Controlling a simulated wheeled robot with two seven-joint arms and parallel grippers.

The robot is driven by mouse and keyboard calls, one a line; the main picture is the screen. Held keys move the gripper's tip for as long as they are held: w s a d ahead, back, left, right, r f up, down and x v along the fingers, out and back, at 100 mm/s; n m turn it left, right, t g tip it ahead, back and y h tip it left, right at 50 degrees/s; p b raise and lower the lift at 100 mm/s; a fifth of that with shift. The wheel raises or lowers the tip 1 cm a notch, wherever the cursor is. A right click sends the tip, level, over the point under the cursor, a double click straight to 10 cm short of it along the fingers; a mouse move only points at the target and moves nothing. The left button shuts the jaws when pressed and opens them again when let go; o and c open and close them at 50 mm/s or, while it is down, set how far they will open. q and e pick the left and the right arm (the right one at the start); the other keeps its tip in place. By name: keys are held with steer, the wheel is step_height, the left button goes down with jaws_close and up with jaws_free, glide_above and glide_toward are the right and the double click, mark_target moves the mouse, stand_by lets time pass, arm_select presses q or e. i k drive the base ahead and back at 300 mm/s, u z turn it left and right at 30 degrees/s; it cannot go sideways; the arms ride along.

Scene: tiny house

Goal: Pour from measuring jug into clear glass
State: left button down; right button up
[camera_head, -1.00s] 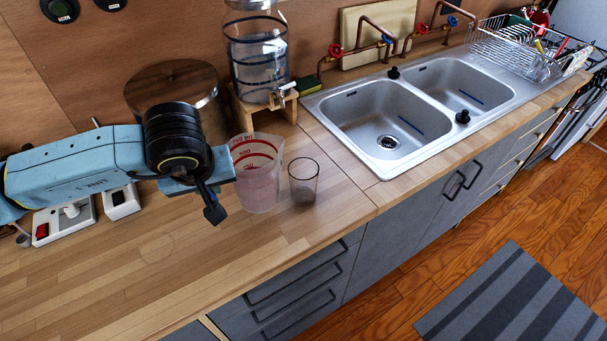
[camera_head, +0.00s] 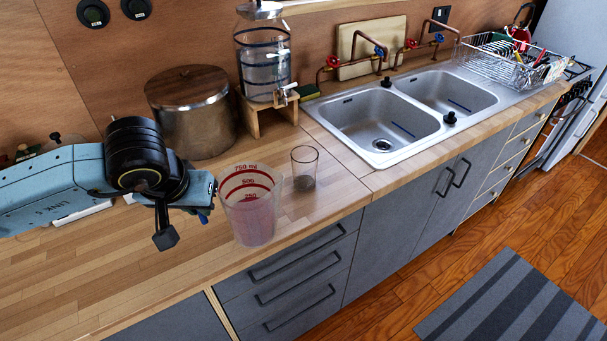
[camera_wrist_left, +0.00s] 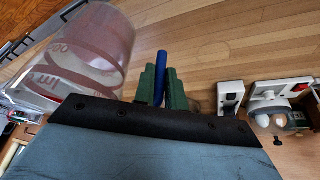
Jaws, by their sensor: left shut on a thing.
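The measuring jug (camera_head: 250,213) is see-through, with red rings and numbers and a pinkish tint low down. It looks roughly upright in front of the pot, left of the clear glass and nearer to me. My left gripper (camera_head: 208,198) is shut at the jug's left side; the jug moves with it. In the left wrist view, green fingers (camera_wrist_left: 161,90) close on a narrow blue piece beside the jug (camera_wrist_left: 92,50). The clear glass (camera_head: 305,168) stands upright on the counter, grey at its bottom, apart from the jug. My right gripper is not in view.
A lidded metal pot (camera_head: 190,115) and a water dispenser (camera_head: 263,60) on a wooden stand are behind. The double sink (camera_head: 385,125) is to the right. The wooden counter (camera_head: 120,270) is clear at front left.

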mark_target(305, 158)
steer(key=k, duration=0.9)
steer(key=z, duration=0.5)
steer(key=i, duration=0.55)
steer(key=z, duration=0.6)
steer(key=i, duration=0.9)
steer(key=u, duration=0.7)
steer(key=i, duration=0.55)
steer(key=u, duration=0.5)
